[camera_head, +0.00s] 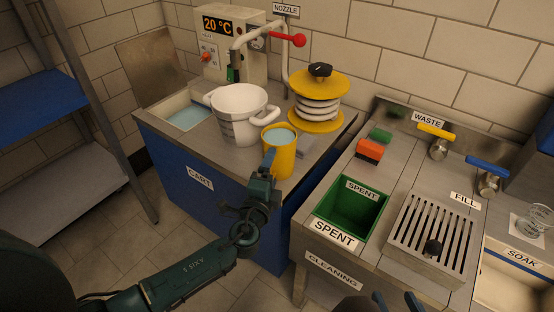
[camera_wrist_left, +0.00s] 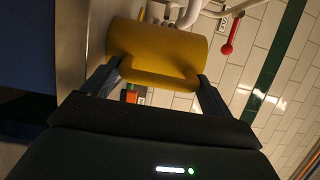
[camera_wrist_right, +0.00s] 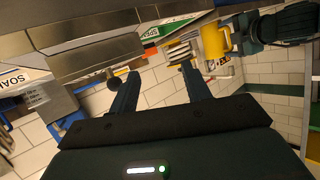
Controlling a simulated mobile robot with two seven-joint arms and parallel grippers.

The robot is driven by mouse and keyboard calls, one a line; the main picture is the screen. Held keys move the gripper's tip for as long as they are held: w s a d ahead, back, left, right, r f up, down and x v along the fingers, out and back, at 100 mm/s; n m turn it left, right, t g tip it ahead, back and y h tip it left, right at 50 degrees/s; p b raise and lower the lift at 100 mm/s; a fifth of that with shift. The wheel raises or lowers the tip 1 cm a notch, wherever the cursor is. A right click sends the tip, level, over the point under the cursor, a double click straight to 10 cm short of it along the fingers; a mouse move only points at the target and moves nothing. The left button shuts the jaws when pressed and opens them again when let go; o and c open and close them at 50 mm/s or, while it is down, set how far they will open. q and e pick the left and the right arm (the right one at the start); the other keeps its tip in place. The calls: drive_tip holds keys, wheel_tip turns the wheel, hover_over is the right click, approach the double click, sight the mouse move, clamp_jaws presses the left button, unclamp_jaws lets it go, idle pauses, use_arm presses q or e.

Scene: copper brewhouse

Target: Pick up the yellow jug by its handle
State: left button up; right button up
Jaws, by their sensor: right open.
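The yellow jug (camera_head: 282,160), holding pale bluish liquid, stands upright near the front right corner of the cart top (camera_head: 182,135). My left gripper (camera_head: 268,165) is at the jug's near side, where the handle would be; the gripper largely hides that part. In the left wrist view the jug (camera_wrist_left: 155,45) lies just beyond and between the spread fingers (camera_wrist_left: 160,80); I cannot tell whether they touch it. The jug with its handle (camera_wrist_right: 215,42) also shows in the right wrist view. My right gripper (camera_head: 398,302) is open and empty, low before the cleaning counter.
A white pot (camera_head: 240,112) stands left of the jug, and a yellow-ended spool (camera_head: 318,100) behind it. The tap pipe with a red lever (camera_head: 298,40) rises behind. Right are the green spent bin (camera_head: 352,208), drain grate (camera_head: 432,235) and sponges (camera_head: 370,150).

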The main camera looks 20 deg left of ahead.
use_arm(q)
drive_tip(key=c, duration=0.6)
drive_tip(key=shift+r, duration=0.25)
